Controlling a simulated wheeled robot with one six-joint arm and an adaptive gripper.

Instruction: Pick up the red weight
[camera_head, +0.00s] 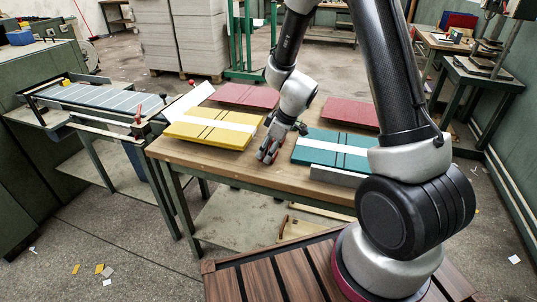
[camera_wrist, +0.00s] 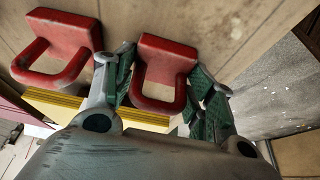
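Two red weights with loop handles stand side by side on the wooden table in the wrist view. The right red weight (camera_wrist: 165,62) has its handle between the two fingers of my gripper (camera_wrist: 165,92). The fingers look spread on either side of that handle; whether they touch it is hard to tell. The left red weight (camera_wrist: 66,38) is outside the fingers, just left of the left finger. In the head view, my gripper (camera_head: 268,152) is low over the wooden table (camera_head: 222,170), between the yellow and teal stacks, and mostly hides the weights.
A yellow board stack (camera_head: 212,128) is left of my gripper and a teal stack (camera_head: 330,150) right of it. Red boards (camera_head: 245,96) lie behind. The table's front edge is close. A feeder table with red-knobbed levers (camera_head: 138,115) stands at left.

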